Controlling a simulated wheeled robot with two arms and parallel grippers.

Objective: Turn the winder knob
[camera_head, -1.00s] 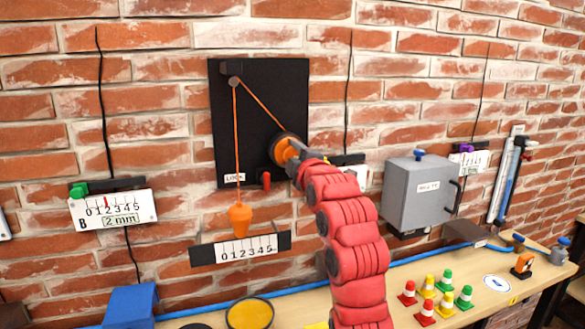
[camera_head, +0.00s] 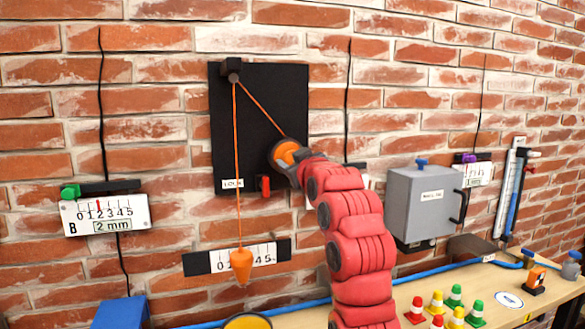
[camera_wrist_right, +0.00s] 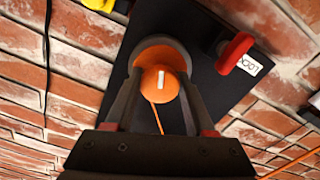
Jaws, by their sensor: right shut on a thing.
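The orange winder knob (camera_wrist_right: 160,83) sits on a drum on the black wall board (camera_head: 275,105); it has a white mark. In the head view the drum (camera_head: 287,153) is partly hidden by my right gripper (camera_head: 296,162). In the right wrist view my right gripper (camera_wrist_right: 158,100) has its fingers on both sides of the knob, shut on it. An orange cord (camera_head: 237,170) runs from the drum over a top pulley (camera_head: 234,77) down to an orange plumb bob (camera_head: 241,265). The bob hangs in front of the numbered scale (camera_head: 265,255). My left gripper is not in view.
A red lock lever (camera_head: 265,186) is below the drum, beside a LOCK label (camera_head: 232,184). A grey box (camera_head: 425,203) hangs to the right. Gauge B (camera_head: 105,214) is at left. Small coloured cones (camera_head: 437,302) stand on the table (camera_head: 400,290).

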